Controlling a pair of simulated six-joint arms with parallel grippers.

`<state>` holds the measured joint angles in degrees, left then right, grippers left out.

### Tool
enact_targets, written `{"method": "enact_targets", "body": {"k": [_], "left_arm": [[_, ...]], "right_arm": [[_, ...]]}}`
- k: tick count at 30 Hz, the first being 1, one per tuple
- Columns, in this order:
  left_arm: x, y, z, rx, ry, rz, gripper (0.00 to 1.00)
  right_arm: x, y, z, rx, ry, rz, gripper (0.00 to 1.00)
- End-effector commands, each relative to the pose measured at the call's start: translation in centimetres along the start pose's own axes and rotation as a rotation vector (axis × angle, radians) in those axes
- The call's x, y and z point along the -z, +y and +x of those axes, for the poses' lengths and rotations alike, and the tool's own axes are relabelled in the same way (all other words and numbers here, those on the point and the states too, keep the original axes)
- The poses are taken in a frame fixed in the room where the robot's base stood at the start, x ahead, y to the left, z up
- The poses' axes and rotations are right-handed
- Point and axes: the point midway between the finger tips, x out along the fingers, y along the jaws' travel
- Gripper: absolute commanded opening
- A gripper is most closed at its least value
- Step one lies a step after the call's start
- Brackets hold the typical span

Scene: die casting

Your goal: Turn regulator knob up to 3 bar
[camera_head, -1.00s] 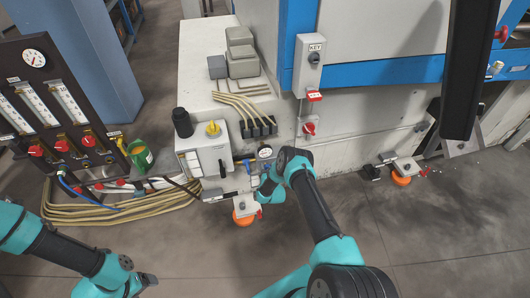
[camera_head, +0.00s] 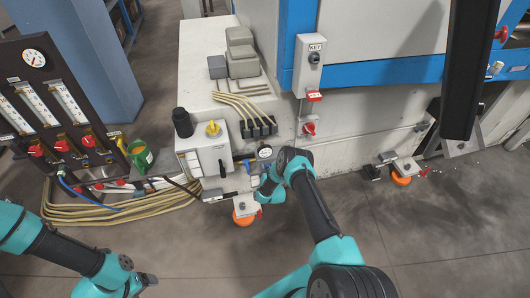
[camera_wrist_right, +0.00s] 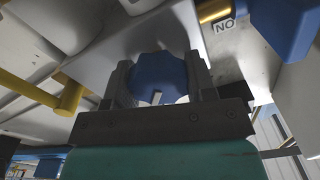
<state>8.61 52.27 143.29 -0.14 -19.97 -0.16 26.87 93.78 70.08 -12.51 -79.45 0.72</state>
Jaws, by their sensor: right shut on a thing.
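The blue regulator knob (camera_wrist_right: 158,78) sits between the fingers of my right gripper (camera_wrist_right: 158,80) in the right wrist view, with a finger on each side of it. A small pale mark shows on the knob's near face. In the head view, the right gripper is largely hidden behind its own wrist beside the machine's lower front. A round white pressure gauge (camera_head: 265,152) shows just above it; its needle is too small to read. My left gripper (camera_head: 146,281) is low at the left, away from the machine, and its finger opening is not clear.
Orange round feet (camera_head: 243,218) are at the machine's base. Hoses (camera_head: 120,210) lie on the floor at left, near a flowmeter panel (camera_head: 50,95). A yellow pipe (camera_wrist_right: 70,97) passes beside the right gripper.

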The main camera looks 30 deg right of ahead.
Motion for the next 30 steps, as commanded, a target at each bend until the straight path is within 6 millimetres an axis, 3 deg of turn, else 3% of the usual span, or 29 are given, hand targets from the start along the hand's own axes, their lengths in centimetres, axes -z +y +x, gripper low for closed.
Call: {"method": "enact_targets", "body": {"k": [30], "left_arm": [[0.00,0.00,0.00,0.000,0.000,0.000,0.76]], "right_arm": [[0.01,0.12,-0.02,-0.002,0.000,0.070,0.22]]}}
